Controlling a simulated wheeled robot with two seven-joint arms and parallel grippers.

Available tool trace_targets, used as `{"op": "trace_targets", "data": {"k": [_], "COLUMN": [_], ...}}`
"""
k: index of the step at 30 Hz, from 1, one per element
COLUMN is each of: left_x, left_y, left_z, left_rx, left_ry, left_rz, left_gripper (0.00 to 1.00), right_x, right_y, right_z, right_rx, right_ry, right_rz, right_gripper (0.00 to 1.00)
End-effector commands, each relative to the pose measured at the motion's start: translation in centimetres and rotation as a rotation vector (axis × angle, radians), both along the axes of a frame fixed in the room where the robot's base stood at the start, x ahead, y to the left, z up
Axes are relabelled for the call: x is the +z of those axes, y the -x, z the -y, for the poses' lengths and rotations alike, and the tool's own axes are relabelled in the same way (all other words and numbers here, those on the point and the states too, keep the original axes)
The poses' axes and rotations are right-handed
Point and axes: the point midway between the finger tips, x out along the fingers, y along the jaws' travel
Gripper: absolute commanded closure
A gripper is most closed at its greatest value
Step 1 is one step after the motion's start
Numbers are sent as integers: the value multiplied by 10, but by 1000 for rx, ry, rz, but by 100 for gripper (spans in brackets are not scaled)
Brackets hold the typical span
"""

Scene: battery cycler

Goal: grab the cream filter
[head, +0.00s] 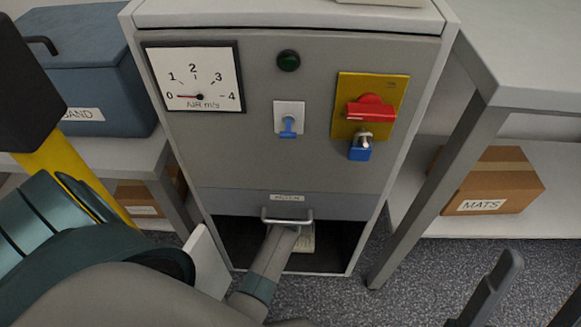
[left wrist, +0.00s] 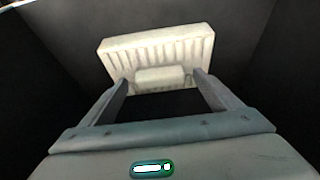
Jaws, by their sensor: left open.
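The cream filter (left wrist: 155,48) is a pale, ribbed block with a small raised grip (left wrist: 160,77) on its near face. It sits inside the dark bay at the foot of the grey cabinet, and part of it shows in the head view (head: 307,238). My left gripper (left wrist: 160,82) is open, reaching into the bay, with one finger on either side of the grip. I cannot tell whether the fingers touch it. In the head view my left gripper and wrist partly hide the filter. Dark finger-like parts at the lower right edge may be my right gripper (head: 525,295), cut off by the frame.
The grey cabinet (head: 240,160) has a labelled flap with a metal handle (head: 287,217) just above the bay. A gauge (head: 194,77), a red switch (head: 371,109) and a blue padlock (head: 360,149) are higher up. A table leg (head: 440,190) stands close on the right.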

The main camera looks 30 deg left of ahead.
Motion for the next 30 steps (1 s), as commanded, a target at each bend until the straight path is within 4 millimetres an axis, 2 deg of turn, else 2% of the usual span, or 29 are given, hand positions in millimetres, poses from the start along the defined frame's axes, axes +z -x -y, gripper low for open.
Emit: {"op": "trace_targets", "data": {"k": [8,11,15,17,30], "left_x": [0,0,0,1,4], "left_y": [0,0,0,-1,-1], "left_z": [0,0,0,0,-1], "left_rx": [0,0,0,0,0], "left_ry": [0,0,0,-1,-1], "left_rz": [0,0,0,1,1], "left_gripper": [16,37,71,82,82], "right_x": [0,0,0,0,2], "right_y": [0,0,0,0,-2], "right_z": [0,0,0,0,-2], "right_rx": [0,0,0,0,2], "right_ry": [0,1,1,1,5], "right_rz": [-1,-2,-2,-2,-17], "right_gripper": [32,32,32,32,32]}}
